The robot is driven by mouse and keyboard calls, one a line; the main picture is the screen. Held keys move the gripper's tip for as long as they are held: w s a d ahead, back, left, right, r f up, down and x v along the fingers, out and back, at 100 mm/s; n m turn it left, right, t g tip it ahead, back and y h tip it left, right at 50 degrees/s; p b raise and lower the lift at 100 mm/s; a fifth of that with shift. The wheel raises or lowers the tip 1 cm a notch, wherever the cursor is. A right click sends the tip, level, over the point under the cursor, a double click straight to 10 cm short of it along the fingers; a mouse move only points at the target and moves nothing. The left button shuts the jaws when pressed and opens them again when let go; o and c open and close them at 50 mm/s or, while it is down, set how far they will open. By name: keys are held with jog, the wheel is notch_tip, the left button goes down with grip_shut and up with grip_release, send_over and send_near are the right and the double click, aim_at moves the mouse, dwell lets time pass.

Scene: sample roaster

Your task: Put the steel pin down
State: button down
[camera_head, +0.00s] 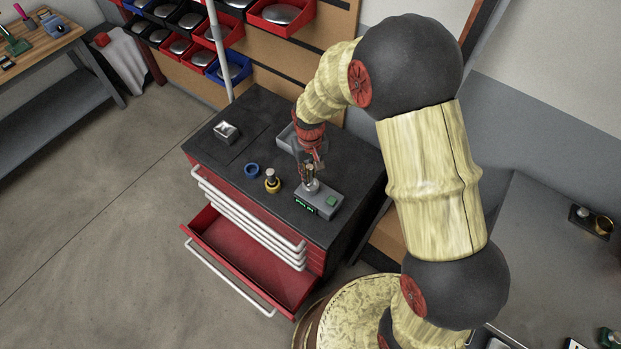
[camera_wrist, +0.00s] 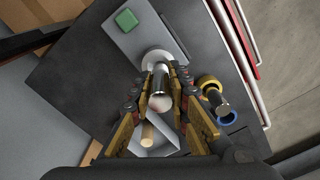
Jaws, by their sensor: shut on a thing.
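My gripper (camera_head: 313,168) is over the tool cabinet's dark top, pointing down at a grey box with a green button (camera_head: 331,201) and green display. It is shut on a steel pin (camera_wrist: 160,92), which shows between the fingers in the wrist view, and the gripper shows there too (camera_wrist: 160,75). The pin's lower end is at the round pale plate (camera_wrist: 158,57) on the box; I cannot tell whether it touches.
A blue ring (camera_head: 252,169) lies beside the yellow one. A small metallic block (camera_head: 226,132) is at the left. A red drawer (camera_head: 245,255) stands open below. The cabinet top's front left is clear.

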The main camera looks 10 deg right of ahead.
aim_at(311, 178)
jog(key=shift+w+d+f+b, duration=0.1)
jog(key=shift+f+b, duration=0.4)
jog(key=shift+f, duration=1.1)
jog(key=shift+f, duration=0.15)
jog(key=c, duration=1.7)
grip_release()
